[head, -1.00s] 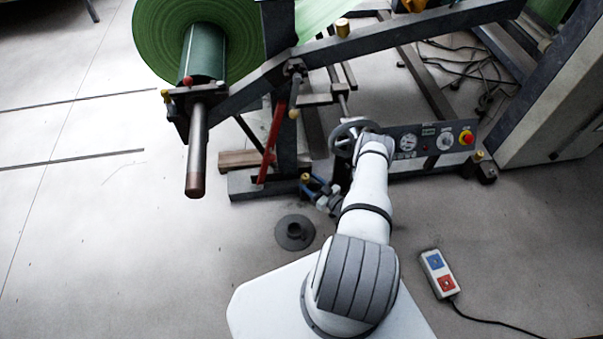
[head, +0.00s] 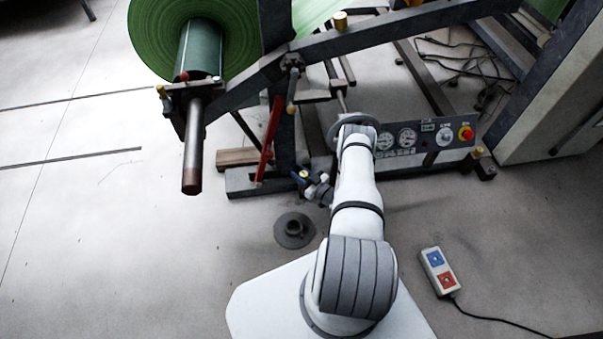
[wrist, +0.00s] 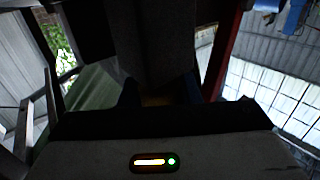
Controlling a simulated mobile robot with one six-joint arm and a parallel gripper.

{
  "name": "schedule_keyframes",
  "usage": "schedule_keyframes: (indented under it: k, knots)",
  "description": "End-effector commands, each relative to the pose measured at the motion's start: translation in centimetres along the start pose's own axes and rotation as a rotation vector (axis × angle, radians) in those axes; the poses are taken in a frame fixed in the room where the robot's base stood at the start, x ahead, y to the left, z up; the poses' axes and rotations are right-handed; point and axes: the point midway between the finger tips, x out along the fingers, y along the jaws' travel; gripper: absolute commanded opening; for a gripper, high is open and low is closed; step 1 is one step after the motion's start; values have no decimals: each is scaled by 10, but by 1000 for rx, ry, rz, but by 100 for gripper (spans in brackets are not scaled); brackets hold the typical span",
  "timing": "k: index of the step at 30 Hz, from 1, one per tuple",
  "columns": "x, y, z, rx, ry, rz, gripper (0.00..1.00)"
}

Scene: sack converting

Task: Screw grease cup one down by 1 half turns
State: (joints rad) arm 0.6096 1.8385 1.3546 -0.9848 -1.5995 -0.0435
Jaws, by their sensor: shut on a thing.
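My gripper (head: 309,181) is low beside the dark frame of the unwind stand, left of my forearm in the head view. Its blue fingertips are closed around a small brass-coloured cup (head: 303,174), which I take to be the grease cup. In the wrist view my gripper (wrist: 160,92) points up past a dark upright. Between its blue fingers shows a dim brownish patch (wrist: 158,98), the cup, mostly hidden in shadow. How far the cup is screwed down cannot be seen.
Other brass cups sit on the upper beam (head: 340,20) and by the panel (head: 478,152). A red lever (head: 268,140) stands close left of my gripper. A round floor piece (head: 293,231) lies below. Floor is clear at left.

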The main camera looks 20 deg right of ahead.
Motion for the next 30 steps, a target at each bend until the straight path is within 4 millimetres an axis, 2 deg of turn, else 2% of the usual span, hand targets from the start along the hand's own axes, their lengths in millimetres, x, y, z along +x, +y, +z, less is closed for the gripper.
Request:
schedule_keyframes:
  k: [1, 6, 7, 17, 30]
  knots:
    - [0, 0, 0, 1, 0, 0, 22]
    - [0, 0, 0, 1, 0, 0, 8]
    - [-4, 6, 0, 0, 0, 4, 8]
    - [0, 1, 0, 2, -1, 59, 8]
    - [0, 5, -1, -1, -1, 397, 7]
